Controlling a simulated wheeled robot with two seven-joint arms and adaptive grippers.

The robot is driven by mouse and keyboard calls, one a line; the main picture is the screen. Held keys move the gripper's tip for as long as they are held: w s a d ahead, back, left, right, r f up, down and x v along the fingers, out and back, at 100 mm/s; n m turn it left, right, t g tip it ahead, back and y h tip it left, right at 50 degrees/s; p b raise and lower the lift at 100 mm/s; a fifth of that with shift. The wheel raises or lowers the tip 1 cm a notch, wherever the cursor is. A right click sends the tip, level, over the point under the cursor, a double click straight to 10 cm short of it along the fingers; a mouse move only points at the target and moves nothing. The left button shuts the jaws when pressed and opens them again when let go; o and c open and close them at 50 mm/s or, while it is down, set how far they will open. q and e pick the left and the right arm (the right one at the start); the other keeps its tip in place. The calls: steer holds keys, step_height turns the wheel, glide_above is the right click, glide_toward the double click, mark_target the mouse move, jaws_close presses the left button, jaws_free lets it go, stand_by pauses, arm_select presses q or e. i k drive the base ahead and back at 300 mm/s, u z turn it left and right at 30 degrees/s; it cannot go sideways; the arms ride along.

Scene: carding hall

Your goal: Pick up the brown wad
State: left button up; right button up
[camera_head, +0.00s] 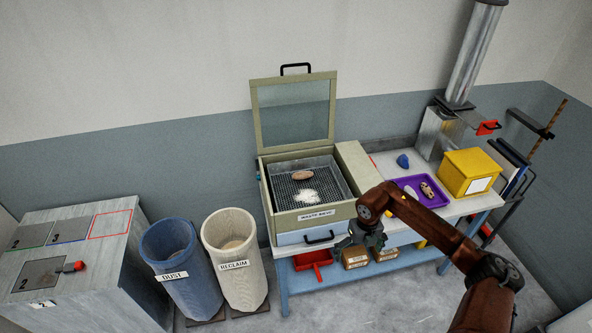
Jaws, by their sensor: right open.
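The brown wad (302,175) lies on the dark mesh of the waste sieve (328,168), toward its back. A white fluffy heap (307,196) lies on the same mesh in front of it. The sieve's framed glass lid (293,112) stands open. My right gripper (362,238) is open, in front of the sieve box's right front corner, apart from the wad and below it in the picture. My left gripper is not in view.
A purple tray (405,182) with small items, a blue lump (403,161) and a yellow box (468,173) stand on the bench to the right. The blue dust bin (170,262) and white reclaim bin (238,270) stand left. Small brown boxes (355,258) sit below.

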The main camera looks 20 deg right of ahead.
mark_target(302, 175)
steer(key=z, duration=0.05)
steer(key=i, duration=1.7)
